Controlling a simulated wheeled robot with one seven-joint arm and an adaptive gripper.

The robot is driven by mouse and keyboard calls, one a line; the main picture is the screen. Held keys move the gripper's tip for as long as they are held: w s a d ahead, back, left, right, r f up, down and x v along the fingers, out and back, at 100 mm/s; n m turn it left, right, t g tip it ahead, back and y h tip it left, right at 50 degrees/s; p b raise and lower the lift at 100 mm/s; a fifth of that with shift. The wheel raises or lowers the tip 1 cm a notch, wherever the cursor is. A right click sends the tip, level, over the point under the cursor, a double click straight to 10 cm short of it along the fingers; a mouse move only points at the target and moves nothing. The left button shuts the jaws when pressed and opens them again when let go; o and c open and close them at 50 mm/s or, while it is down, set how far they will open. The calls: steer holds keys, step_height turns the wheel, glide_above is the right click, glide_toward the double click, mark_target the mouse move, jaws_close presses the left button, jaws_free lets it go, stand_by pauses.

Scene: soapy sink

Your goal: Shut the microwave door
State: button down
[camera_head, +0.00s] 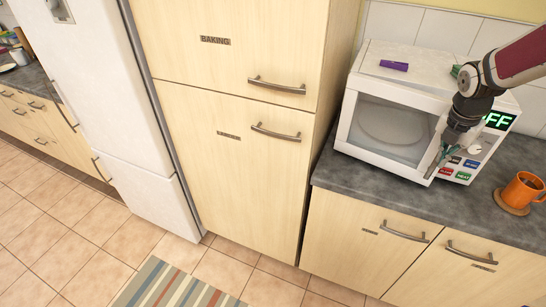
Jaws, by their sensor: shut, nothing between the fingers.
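The white microwave (420,72) stands on the grey counter at the right. Its door (352,145) lies flat across the front, and a round plate (393,122) shows through its window. The door looks flush with the body or nearly so; I cannot tell whether it is latched. My gripper (436,166) is shut and empty at the right edge of the door, beside the control panel (462,165). It hides part of that edge, and I cannot tell whether it touches the door. The display reads "FF" in its visible part.
A purple block (394,65) and a green item (456,71) lie on top of the microwave. An orange mug (522,190) stands on a coaster at the counter's right. A tall cabinet (240,150) stands left of the microwave. The tiled floor is clear apart from a striped rug (175,287).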

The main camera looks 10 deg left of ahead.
steer(key=shift+w+d+b, duration=0.2)
steer(key=shift+w+d, duration=0.2)
steer(key=shift+w, duration=0.35)
steer(key=shift+w+d+b, duration=0.2)
steer(key=shift+w+d, duration=0.2)
steer(key=shift+w, duration=0.35)
steer(key=shift+w+d+b, duration=0.2)
steer(key=shift+w+d, duration=0.2)
steer(key=shift+w, duration=0.35)
